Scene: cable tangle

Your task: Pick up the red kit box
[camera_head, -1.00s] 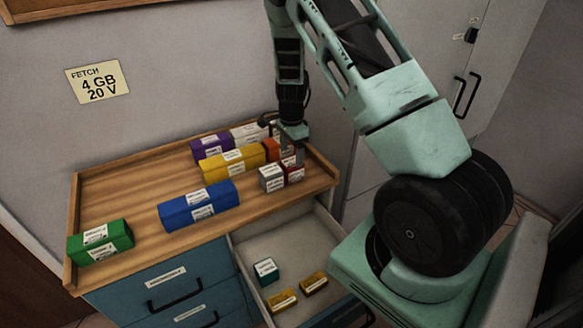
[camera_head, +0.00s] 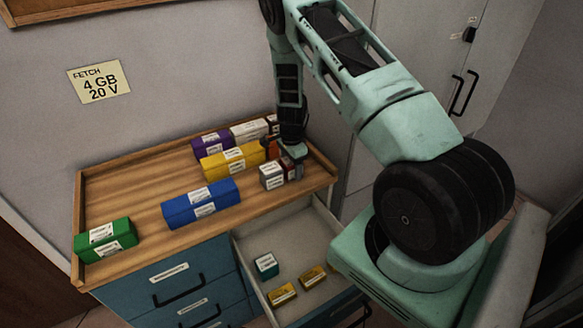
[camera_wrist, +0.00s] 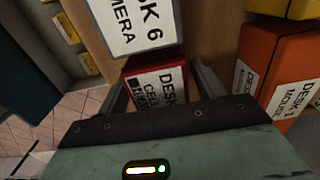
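The red kit box (camera_wrist: 158,84) stands on the wooden top near its right end, with a white label partly hidden by my gripper. In the head view the red kit box (camera_head: 288,174) is mostly covered by my gripper (camera_head: 292,168). In the wrist view my gripper (camera_wrist: 160,88) has one finger on each side of the box, with small gaps showing, so it looks open around it.
A white-labelled grey box (camera_head: 271,180) stands close to the left of the red one. An orange box (camera_wrist: 288,62) is near the right finger. Yellow (camera_head: 220,172), blue (camera_head: 200,208) and green (camera_head: 106,252) boxes stand farther left. An open drawer (camera_head: 292,232) is below.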

